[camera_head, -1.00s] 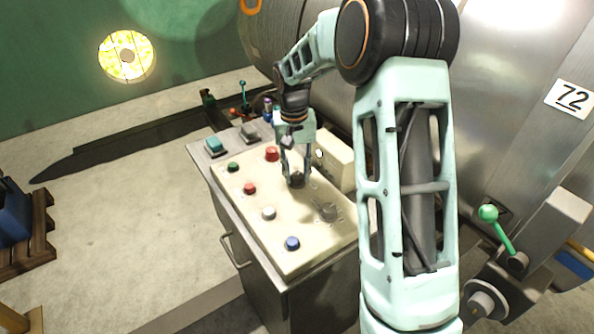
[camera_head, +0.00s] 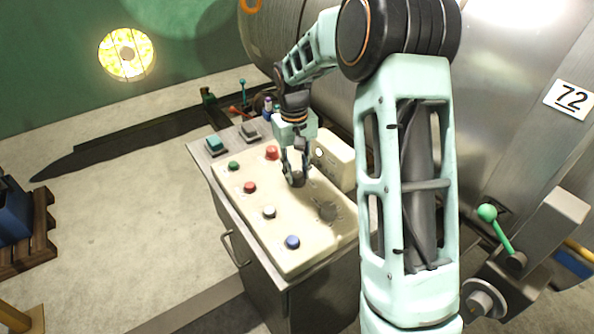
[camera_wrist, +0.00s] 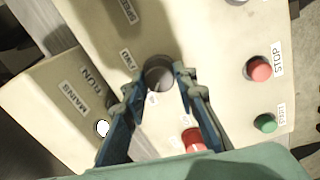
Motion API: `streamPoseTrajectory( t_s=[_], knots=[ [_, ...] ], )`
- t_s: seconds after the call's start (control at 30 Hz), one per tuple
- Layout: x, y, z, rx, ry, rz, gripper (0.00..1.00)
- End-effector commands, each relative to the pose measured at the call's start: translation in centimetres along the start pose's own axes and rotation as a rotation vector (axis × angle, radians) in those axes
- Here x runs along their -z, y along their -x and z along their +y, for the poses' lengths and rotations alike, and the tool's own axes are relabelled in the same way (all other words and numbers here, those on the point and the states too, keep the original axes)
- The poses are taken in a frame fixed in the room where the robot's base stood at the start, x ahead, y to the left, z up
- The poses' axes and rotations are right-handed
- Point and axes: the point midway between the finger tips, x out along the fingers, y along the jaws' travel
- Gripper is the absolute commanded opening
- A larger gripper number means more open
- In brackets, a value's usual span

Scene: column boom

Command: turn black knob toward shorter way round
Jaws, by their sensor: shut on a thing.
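The black knob (camera_wrist: 159,76) is a dark round dial on the cream panel, with small labels around it in the wrist view. My gripper (camera_head: 294,180) comes down on it from above in the head view, and the knob is partly hidden behind the fingers there. In the wrist view my gripper (camera_wrist: 155,84) has one finger on each side of the knob, shut on it. The setting the knob points to is too small to read. A second dark knob (camera_head: 327,211) sits nearer the front right of the panel, apart from my gripper.
Several push buttons stand on the panel, among them a red one (camera_head: 272,153), a white one (camera_head: 269,212) and a blue one (camera_head: 292,242). A raised cream box (camera_head: 336,160) with a white lamp stands close behind the knob. A large metal drum is to the right.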

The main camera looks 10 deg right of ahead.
Motion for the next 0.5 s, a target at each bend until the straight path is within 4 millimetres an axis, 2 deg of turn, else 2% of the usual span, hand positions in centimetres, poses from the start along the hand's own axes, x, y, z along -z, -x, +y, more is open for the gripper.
streamPoseTrajectory(
  t_s=[0.07,0.1,0.23,0.27,0.5],
  knots=[
    [0.14,0.12,0.01,-0.001,0.002,0.004,0.02],
    [0.14,0.12,0.01,-0.001,0.002,0.004,0.27],
    [0.11,0.10,0.00,-0.001,0.001,0.003,0.41],
    [0.10,0.09,0.00,-0.001,0.001,0.003,0.44],
    [0.05,0.06,0.00,0.000,0.000,0.001,0.44]
  ],
)
